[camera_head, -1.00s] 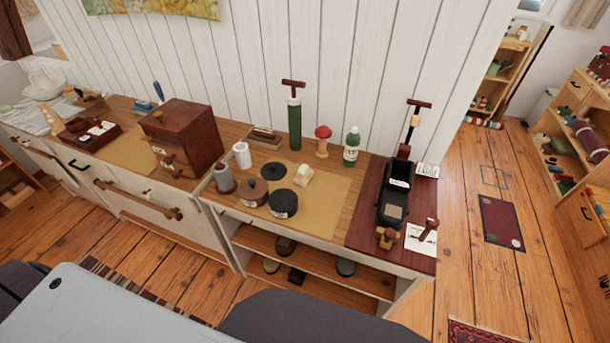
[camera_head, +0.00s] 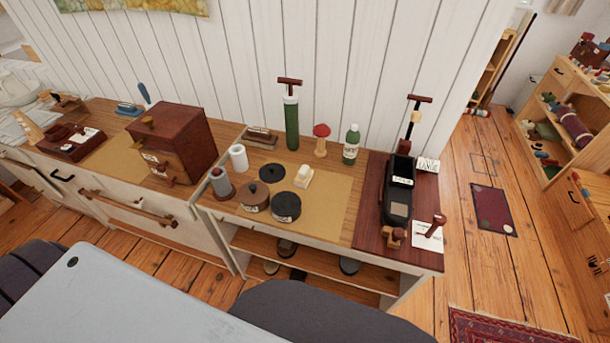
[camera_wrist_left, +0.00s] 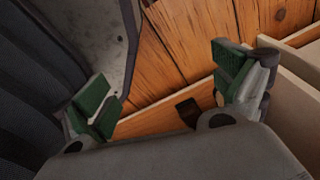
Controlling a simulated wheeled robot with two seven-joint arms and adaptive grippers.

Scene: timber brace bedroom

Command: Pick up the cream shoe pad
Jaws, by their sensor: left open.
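The cream shoe pad (camera_head: 303,176) appears to be the small cream block on the tan mat of the right-hand bench, to the right of the black round tins. My left gripper (camera_wrist_left: 165,92) shows only in the left wrist view. Its green-padded fingers are wide apart with nothing between them. It points down at the plank floor and a low wooden shelf edge, away from the pad. My right gripper is in neither view.
The mat (camera_head: 325,207) is bare right of the pad. A wooden chest (camera_head: 172,142) stands left.

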